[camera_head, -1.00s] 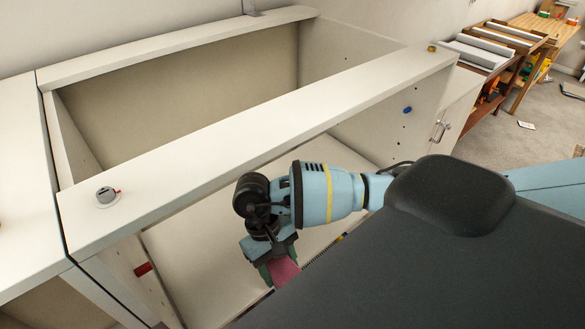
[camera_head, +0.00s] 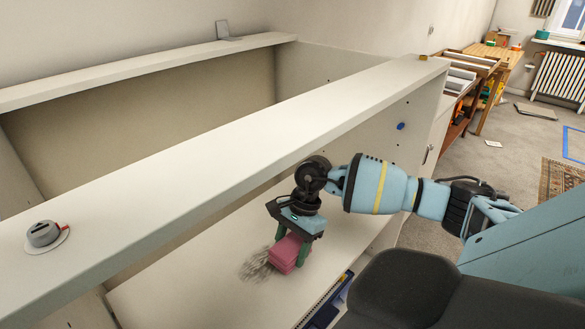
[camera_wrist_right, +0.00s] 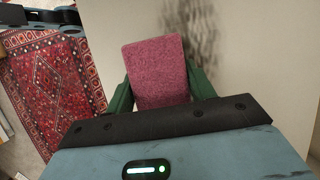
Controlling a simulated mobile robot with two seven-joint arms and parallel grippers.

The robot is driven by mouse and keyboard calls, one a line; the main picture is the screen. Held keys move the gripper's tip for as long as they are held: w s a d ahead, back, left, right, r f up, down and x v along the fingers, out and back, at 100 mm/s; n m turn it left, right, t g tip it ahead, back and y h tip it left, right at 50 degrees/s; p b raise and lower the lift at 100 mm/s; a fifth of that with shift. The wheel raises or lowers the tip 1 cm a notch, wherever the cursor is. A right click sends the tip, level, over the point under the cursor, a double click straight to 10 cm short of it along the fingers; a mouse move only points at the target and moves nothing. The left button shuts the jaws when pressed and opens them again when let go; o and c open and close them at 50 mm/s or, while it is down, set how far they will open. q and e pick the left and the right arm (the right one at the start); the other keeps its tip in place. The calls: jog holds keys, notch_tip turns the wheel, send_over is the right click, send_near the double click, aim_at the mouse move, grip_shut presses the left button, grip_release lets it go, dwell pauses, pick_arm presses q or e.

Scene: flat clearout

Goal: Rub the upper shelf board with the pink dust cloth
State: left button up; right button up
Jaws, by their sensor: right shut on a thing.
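My right gripper (camera_head: 292,246) is shut on the pink dust cloth (camera_head: 285,255), a folded block between its green fingers. It points down over the pale shelf board (camera_head: 190,292) inside the white cabinet. A grey dust smudge (camera_head: 256,264) on the board lies just left of the cloth. In the right wrist view, the cloth (camera_wrist_right: 156,72) sits between the fingers, with the smudge (camera_wrist_right: 192,30) beyond its upper right edge on the board (camera_wrist_right: 262,55). I cannot tell whether the cloth touches the board. My left gripper is not in view.
A white cabinet rail (camera_head: 225,145) crosses in front of the arm's far side, with a round grey device (camera_head: 43,233) on it. A blue-edged item (camera_head: 325,305) lies near the board's front. A patterned rug (camera_wrist_right: 48,88) is on the floor.

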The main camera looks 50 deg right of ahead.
jog(key=w+d+r+m+t+h+b, duration=0.1)
jog(key=w+d+r+m+t+b, duration=0.2)
jog(key=d+m, duration=0.6)
jog(key=shift+w+d+r, duration=0.25)
jog(key=shift+w+r, duration=0.85)
jog(key=shift+w, duration=0.1)
